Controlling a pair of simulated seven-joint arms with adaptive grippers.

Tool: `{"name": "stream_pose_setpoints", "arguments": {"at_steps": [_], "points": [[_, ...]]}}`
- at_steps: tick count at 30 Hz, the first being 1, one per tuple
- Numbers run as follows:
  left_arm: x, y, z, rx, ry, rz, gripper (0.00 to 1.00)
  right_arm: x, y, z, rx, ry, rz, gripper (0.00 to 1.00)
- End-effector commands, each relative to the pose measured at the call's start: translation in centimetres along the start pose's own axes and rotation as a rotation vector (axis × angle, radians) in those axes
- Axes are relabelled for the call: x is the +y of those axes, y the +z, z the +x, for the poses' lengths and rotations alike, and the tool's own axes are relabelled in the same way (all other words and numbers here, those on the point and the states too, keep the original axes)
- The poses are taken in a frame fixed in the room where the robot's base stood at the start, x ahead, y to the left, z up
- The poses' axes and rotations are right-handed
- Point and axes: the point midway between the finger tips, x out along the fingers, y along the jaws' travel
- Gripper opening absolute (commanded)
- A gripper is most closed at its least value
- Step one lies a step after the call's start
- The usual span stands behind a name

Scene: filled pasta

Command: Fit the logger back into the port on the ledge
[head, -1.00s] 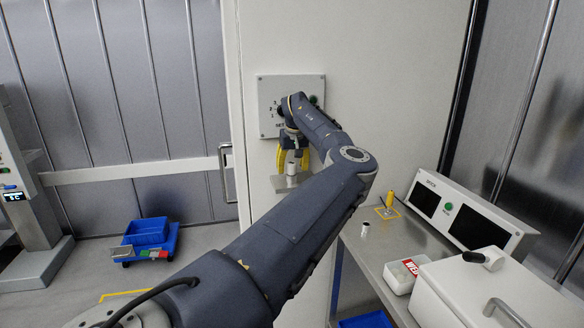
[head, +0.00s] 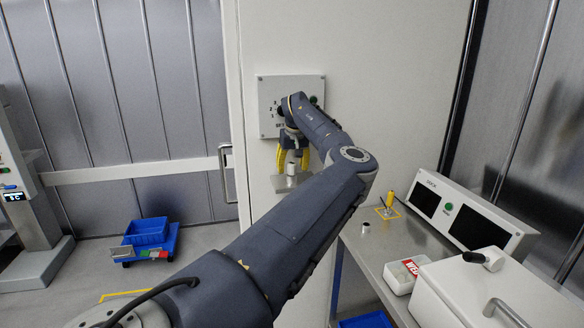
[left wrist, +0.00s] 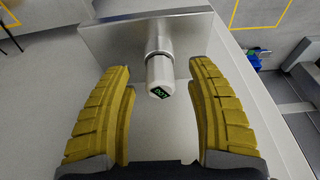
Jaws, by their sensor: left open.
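The logger (left wrist: 159,76), a short white cylinder with a small green-lit display on its end, stands at the metal port (left wrist: 158,38) on the ledge (left wrist: 106,42). How deeply it is seated I cannot tell. In the head view the logger (head: 292,169) shows upright over the small grey ledge (head: 280,184) on the pale wall. My left gripper (head: 293,158) is open, pointing down, with its yellow fingers on both sides of the logger. In the left wrist view a gap shows between the logger and each finger. My right gripper is out of view.
A control panel (head: 268,101) is on the wall behind my left wrist. At right, a bench (head: 385,245) carries a small white cylinder (head: 366,227), a yellow-handled tool (head: 388,200), a white box (head: 398,279) and a console (head: 440,204). A blue bin (head: 147,231) stands lower left.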

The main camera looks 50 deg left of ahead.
Motion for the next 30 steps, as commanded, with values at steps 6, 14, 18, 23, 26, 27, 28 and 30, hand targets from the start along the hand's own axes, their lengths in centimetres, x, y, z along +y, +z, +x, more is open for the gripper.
{"name": "stream_pose_setpoints", "arguments": {"at_steps": [6, 14, 18, 23, 26, 27, 28, 30], "points": [[0.0, 0.0, -1.0, 0.001, 0.001, 0.000, 0.57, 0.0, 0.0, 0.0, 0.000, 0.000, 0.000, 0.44], [0.1, 0.0, -2.7, 0.001, 0.002, 0.000, 0.57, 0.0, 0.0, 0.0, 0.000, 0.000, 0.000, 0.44], [0.1, 0.0, -3.6, 0.001, 0.002, 0.000, 0.57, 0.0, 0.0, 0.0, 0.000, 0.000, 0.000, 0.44], [0.0, 0.0, -4.7, 0.001, 0.001, 0.000, 0.57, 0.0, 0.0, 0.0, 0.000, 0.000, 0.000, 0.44], [0.0, 0.0, -5.4, 0.001, 0.001, 0.000, 0.57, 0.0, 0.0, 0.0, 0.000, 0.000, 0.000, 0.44], [0.0, 0.0, -5.6, 0.001, 0.001, 0.000, 0.57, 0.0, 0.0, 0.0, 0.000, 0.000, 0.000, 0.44], [0.0, 0.0, -5.8, 0.001, 0.000, 0.000, 0.57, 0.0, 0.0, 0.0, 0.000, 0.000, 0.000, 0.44], [0.0, 0.0, -6.3, 0.001, 0.000, 0.000, 0.57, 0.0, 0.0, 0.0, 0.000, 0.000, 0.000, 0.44]]}}
